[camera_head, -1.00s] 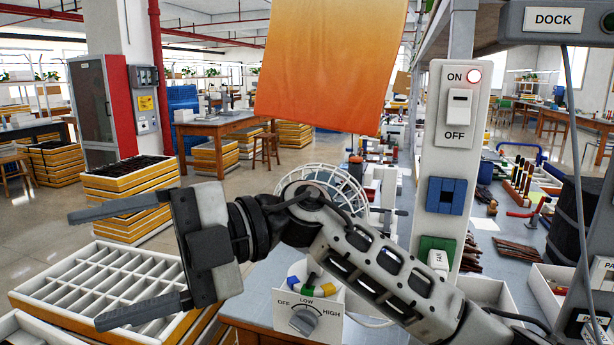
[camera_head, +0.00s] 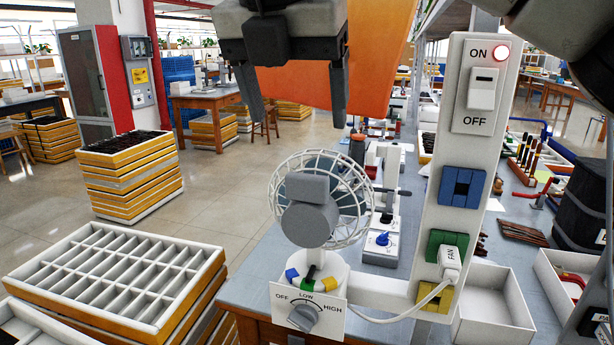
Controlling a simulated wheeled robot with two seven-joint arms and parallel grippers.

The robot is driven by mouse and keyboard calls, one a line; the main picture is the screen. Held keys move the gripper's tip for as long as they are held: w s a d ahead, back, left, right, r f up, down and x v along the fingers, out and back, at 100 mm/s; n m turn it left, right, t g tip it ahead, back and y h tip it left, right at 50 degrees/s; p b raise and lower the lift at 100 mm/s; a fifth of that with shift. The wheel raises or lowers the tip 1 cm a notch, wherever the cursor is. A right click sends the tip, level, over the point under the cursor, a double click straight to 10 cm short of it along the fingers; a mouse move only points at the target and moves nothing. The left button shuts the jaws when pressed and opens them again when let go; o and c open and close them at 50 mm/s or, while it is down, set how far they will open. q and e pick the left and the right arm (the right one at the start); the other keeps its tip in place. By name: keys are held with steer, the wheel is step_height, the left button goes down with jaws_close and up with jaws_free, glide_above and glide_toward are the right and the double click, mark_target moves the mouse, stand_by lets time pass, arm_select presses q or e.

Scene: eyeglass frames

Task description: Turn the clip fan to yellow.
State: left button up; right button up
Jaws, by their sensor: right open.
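The clip fan (camera_head: 311,222) stands on the bench edge, its grey motor housing towards me and its white wire cage behind. Blue, green and yellow patches (camera_head: 308,280) ring its white base, with a small dark pointer near the green one. Below is a grey knob (camera_head: 303,316) on a plate marked OFF, LOW and HIGH. A white FAN plug (camera_head: 450,262) sits at the green socket on the post. My right gripper (camera_head: 297,122) is open and empty, fingers pointing down, above the fan in the picture. My left gripper is not in view.
A white post (camera_head: 447,160) right of the fan carries an ON/OFF switch (camera_head: 482,88) with a lit red lamp, plus blue, green and yellow sockets. The plug's cord runs low towards the fan. A divided tray (camera_head: 120,275) stands left. An orange sheet hangs behind my gripper.

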mark_target(307, 176)
steer(key=p+x, duration=0.1)
steer(key=x, duration=0.9)
steer(key=shift+f, duration=0.1)
steer(key=shift+x, duration=0.8)
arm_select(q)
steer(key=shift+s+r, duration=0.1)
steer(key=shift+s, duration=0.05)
arm_select(e)
steer(key=shift+c, duration=0.3)
